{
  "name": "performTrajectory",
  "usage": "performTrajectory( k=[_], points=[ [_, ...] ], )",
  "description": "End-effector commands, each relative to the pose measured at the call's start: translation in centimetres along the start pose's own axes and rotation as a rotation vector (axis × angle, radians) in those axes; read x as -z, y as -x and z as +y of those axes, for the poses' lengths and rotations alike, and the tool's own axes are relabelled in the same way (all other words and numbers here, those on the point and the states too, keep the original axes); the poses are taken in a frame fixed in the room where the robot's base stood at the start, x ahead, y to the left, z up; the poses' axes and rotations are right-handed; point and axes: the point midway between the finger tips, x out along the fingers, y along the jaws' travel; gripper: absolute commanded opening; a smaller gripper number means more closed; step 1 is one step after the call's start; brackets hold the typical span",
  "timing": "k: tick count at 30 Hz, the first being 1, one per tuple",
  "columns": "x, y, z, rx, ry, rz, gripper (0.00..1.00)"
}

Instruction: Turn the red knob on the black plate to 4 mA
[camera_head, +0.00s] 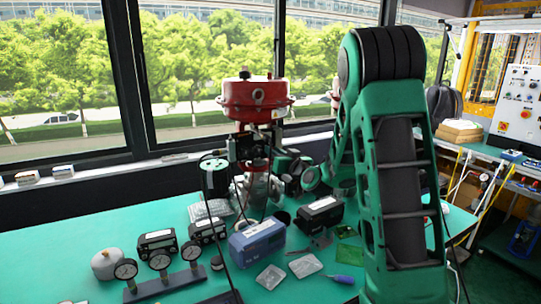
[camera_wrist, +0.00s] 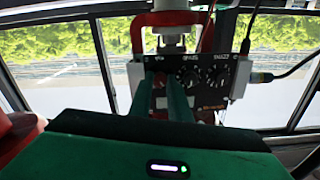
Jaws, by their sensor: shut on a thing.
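In the wrist view the black plate (camera_wrist: 205,62) stands upright ahead of me with a row of knobs and white markings. My gripper (camera_wrist: 161,84) reaches to the knob at the plate's left end, its two green fingers on either side of it. The red knob (camera_wrist: 160,80) shows only as a dark reddish bit between the fingertips; its pointer and most of its scale are hidden. Two dark knobs with white scales, a middle knob (camera_wrist: 188,77) and a right knob (camera_wrist: 217,77), sit beside it. In the head view the plate cannot be made out clearly.
A red valve actuator (camera_head: 256,98) rises behind the work area. A cable (camera_wrist: 290,68) plugs into the plate's right side. The green table (camera_head: 60,240) holds gauges (camera_head: 160,262), a blue box (camera_head: 257,242), small trays and a screwdriver (camera_head: 341,279). Windows stand behind.

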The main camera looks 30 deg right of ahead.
Motion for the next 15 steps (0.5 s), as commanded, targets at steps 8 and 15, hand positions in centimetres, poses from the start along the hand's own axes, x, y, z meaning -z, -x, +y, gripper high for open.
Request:
performTrajectory(
  k=[8, 15],
  points=[
    [-0.10, 0.00, -0.12, 0.002, -0.238, -0.003, 0.00],
    [-0.14, 0.01, -0.09, 0.001, -0.418, -0.003, 0.00]
  ],
)
